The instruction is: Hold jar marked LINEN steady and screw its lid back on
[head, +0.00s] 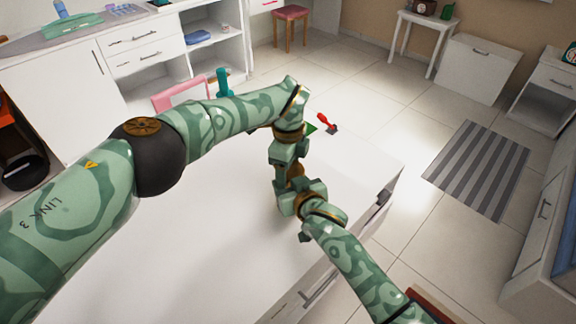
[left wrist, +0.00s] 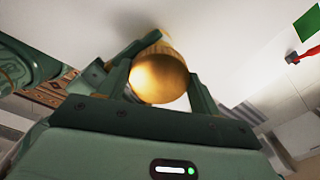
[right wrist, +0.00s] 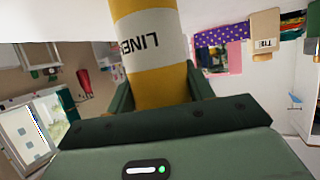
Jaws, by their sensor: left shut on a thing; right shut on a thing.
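The jar marked LINEN (right wrist: 150,45) is yellow with a white label, which reads upside down in the right wrist view. My right gripper (right wrist: 160,88) is shut on the jar's body, a finger on each side. A round gold lid (left wrist: 160,75) sits between the fingers of my left gripper (left wrist: 168,68), which is shut on it. In the head view my left gripper (head: 290,158) is above my right gripper (head: 292,192), with only a little gold showing between them. The join between lid and jar is hidden, so I cannot tell how they meet.
A red-handled tool (head: 326,122) and a green piece (head: 311,128) lie on the white worktop (head: 190,235) beyond the grippers. A pink item (head: 180,95) is at the worktop's far left. The worktop's front left is clear. A striped mat (head: 476,168) lies on the floor.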

